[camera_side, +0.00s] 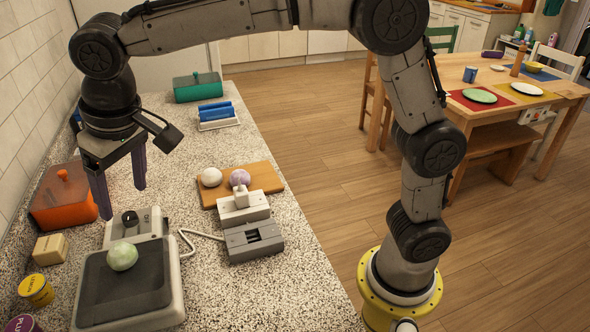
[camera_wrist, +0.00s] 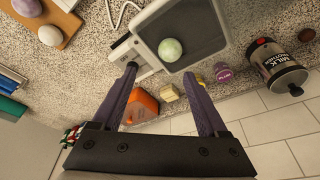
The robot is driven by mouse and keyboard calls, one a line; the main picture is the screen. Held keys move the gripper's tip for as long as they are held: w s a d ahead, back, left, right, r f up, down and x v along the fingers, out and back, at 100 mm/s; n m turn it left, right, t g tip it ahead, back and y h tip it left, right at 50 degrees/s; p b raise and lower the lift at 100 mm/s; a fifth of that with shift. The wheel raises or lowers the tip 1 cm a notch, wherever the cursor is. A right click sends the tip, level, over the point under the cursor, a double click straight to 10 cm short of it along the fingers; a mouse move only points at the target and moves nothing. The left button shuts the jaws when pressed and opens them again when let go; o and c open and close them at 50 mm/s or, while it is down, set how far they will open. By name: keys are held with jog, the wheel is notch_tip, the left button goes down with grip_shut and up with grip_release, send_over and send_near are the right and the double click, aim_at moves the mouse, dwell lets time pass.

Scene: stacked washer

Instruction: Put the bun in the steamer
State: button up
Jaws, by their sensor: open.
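A pale green round bun (camera_side: 122,256) rests on the dark plate of a grey device (camera_side: 92,300) with a knob at its back. The wrist view also shows the green bun (camera_wrist: 170,49). A white bun (camera_side: 211,177) and a purple bun (camera_side: 240,177) sit on a wooden board (camera_side: 268,178). My gripper (camera_side: 120,200) is open and empty, above the counter behind the green bun, apart from it; its fingers point down. No thing is plainly a steamer; an orange lidded box (camera_side: 62,200) and a green lidded box (camera_side: 197,88) are both shut.
A grey slotted device (camera_side: 255,243) with a cable stands right of the knob. A pale block (camera_side: 50,248) and yellow tin (camera_side: 36,290) lie at left.

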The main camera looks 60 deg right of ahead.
jog(key=s+d+r+t, duration=0.1)
jog(key=s+d, duration=0.5)
jog(key=d, duration=0.2)
jog(key=s+d+r, duration=0.2)
jog(key=s+d, duration=0.3)
jog(key=d, duration=0.2)
jog(key=s+d+f, duration=0.3)
jog(key=s, duration=0.4)
jog(key=s+d+f+t, duration=0.1)
jog(key=s+d+f, duration=0.3)
jog(key=s, duration=0.2)
jog(key=shift+s+d+m, duration=0.2)
jog(key=shift+s+m, duration=0.15)
jog(key=shift+m, duration=0.05)
